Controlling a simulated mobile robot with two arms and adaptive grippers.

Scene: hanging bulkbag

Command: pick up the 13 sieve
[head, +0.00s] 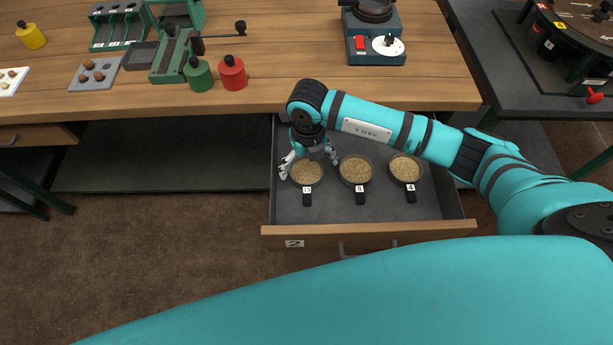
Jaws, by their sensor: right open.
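Three round sieves with tan grain inside and black handles toward the front lie in a row in an open drawer (390,207). The left sieve (307,173) has a small white tag on its handle whose number I cannot read for certain; it may be 11 or 13. The middle sieve (356,170) and the right sieve (405,168) carry other small tags. My right gripper (310,165) is open over the left sieve, its fingers on either side of the rim. I cannot tell whether they touch it. My left gripper is not in view.
The wooden bench (270,90) overhangs the drawer's back. On it are a red canister (233,73), a green canister (198,75), a green press (170,55) and a machine (373,40) with a red switch. The drawer floor is clear in front of the handles.

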